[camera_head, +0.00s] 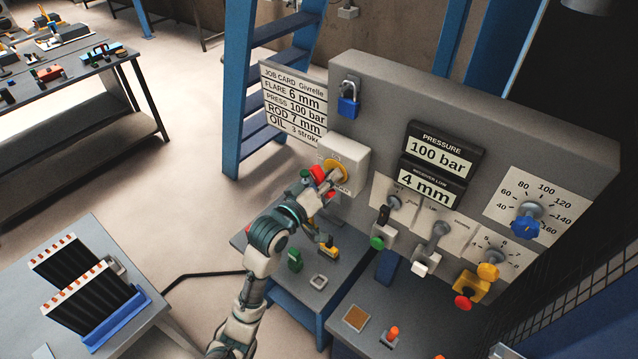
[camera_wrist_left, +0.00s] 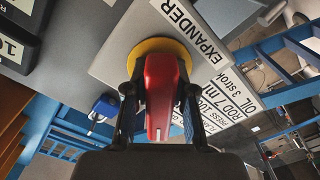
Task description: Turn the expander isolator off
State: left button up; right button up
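The expander isolator is a pale box (camera_head: 345,158) on the left end of the grey panel, with a yellow disc (camera_wrist_left: 150,50) and a red handle (camera_wrist_left: 163,97). A label reading EXPANDER sits beside the disc in the left wrist view. My left gripper (camera_head: 322,188) is at the isolator, partly covering it in the head view. In the left wrist view its two dark fingers (camera_wrist_left: 160,100) stand on either side of the red handle. Whether both fingers press on it is unclear.
A blue padlock (camera_head: 347,104) hangs on the panel above the isolator. Right of it are displays, levers and a blue knob (camera_head: 526,226). A job card (camera_head: 293,103) stands to the left. A low table with small parts, including a green block (camera_head: 295,260), lies below my arm.

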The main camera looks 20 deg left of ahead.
pick_arm(q)
jog(key=shift+o, duration=1.4)
jog(key=shift+w, duration=0.1)
jog(key=shift+f, duration=0.1)
jog(key=shift+a, duration=0.1)
jog(key=shift+p+v, duration=0.65)
jog(key=shift+v, duration=1.15)
